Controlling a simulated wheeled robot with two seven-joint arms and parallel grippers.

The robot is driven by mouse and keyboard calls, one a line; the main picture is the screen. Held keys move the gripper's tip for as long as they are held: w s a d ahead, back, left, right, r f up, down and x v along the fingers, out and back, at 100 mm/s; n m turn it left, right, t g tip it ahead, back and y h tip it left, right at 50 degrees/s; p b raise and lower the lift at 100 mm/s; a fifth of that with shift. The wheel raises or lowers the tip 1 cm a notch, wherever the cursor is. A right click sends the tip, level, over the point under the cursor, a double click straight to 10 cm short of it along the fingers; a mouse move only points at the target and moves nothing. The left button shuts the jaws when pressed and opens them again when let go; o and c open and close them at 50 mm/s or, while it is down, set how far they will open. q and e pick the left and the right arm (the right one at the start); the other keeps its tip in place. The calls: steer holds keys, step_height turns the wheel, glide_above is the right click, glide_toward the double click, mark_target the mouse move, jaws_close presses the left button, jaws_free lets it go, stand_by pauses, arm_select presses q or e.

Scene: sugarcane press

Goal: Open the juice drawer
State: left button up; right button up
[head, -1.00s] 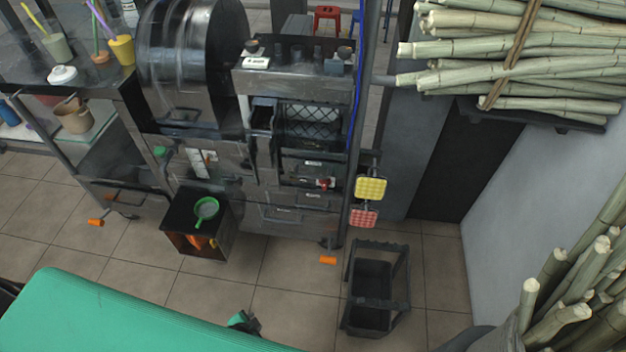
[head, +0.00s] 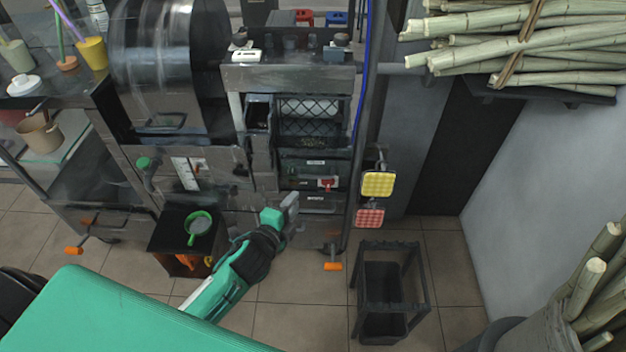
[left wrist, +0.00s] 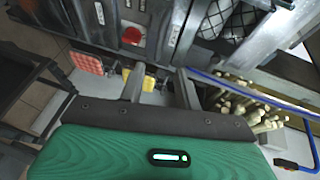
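The dark metal press cabinet (head: 235,215) stands ahead. Its right column has stacked drawer fronts with small white labels: an upper front (head: 300,165), a middle front with a red tap (head: 327,183), and a lower front (head: 318,199). I cannot read which is the juice drawer. My left gripper (head: 290,207) is in front of the lower fronts, partly covering them. In the left wrist view its two fingers (left wrist: 160,88) are apart with nothing between them. The red tap (left wrist: 132,36) and a labelled front (left wrist: 175,32) show beyond the fingers. Contact is not visible. My right gripper is out of view.
A black box with a green-rimmed strainer (head: 198,225) stands left of my left arm. Yellow (head: 378,184) and red (head: 369,217) pads hang right of the cabinet. A dark open-frame bin (head: 383,300) is on the floor, and cane (head: 590,285) stands at right.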

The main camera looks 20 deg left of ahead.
arm_select(q)
steer(key=x, duration=1.2)
steer(key=shift+w, duration=0.2)
steer(key=shift+c, duration=0.4)
jaws_close()
